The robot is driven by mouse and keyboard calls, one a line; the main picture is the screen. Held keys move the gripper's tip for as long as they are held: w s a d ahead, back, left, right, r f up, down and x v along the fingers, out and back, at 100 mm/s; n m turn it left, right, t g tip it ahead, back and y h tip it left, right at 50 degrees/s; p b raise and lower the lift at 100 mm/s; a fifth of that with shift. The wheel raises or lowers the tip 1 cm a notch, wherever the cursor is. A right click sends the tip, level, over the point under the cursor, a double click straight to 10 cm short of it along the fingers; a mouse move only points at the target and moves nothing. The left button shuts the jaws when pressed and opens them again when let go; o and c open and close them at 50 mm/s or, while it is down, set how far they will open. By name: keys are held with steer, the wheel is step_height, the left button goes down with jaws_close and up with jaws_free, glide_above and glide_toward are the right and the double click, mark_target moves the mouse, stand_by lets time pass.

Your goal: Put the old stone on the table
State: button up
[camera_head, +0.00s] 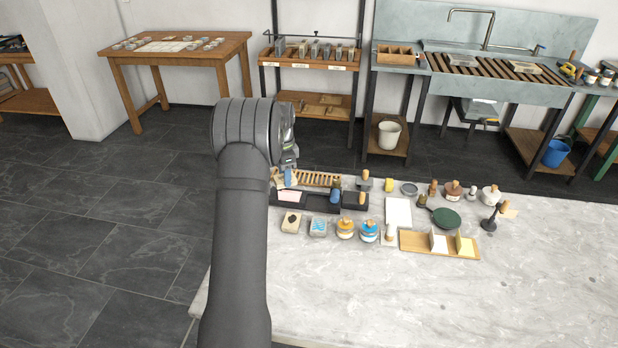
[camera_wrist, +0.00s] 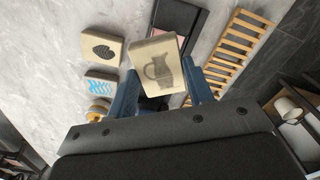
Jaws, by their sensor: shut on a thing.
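My gripper (camera_head: 289,176) is over the far left part of the marble table (camera_head: 540,290), largely hidden behind my arm in the head view. In the wrist view its blue fingers (camera_wrist: 160,88) are shut on a pale beige stone (camera_wrist: 157,66) with a faded grey jug picture. The stone is tilted in that view, and a black tray (camera_wrist: 180,18) shows behind it. I cannot tell its height above the tray. On the table stand a stone with a dark print (camera_head: 291,222) and a stone with blue waves (camera_head: 318,227), side by side in front of the tray.
A slatted wooden rack (camera_head: 320,179) lies behind the tray. The table's front and right are bare.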

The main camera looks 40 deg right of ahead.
steer(key=w+a+r+n, duration=0.2)
steer(key=a+n, duration=0.2)
steer(key=a, duration=0.6)
steer(key=w+a+r+n, duration=0.15)
steer(key=a+n, duration=0.25)
steer(key=a, duration=0.7)
steer(key=s+a+r+n, duration=0.15)
steer(key=a+n, duration=0.35)
steer(key=a, duration=0.5)
steer(key=s+a+r+n, duration=0.15)
steer(key=a+n, duration=0.25)
steer(key=a, duration=0.7)
steer(key=s+d+f+m, duration=0.1)
steer(key=d+f+m, duration=0.15)
steer(key=d, duration=0.85)
steer(key=s+d+f+m, duration=0.1)
steer(key=s+d+f, duration=0.15)
steer(key=d, duration=0.75)
steer(key=d+f+m, duration=0.2)
steer(key=d+f, duration=0.2)
steer(key=d, duration=0.7)
steer(key=shift+s+a+f, duration=0.1)
steer(key=shift+a+f, duration=0.05)
steer(key=shift+f, duration=1.35)
steer(key=shift+a+f, duration=0.1)
steer(key=shift+f, duration=1.4)
steer(key=shift+f, duration=0.2)
steer(key=o, duration=1)
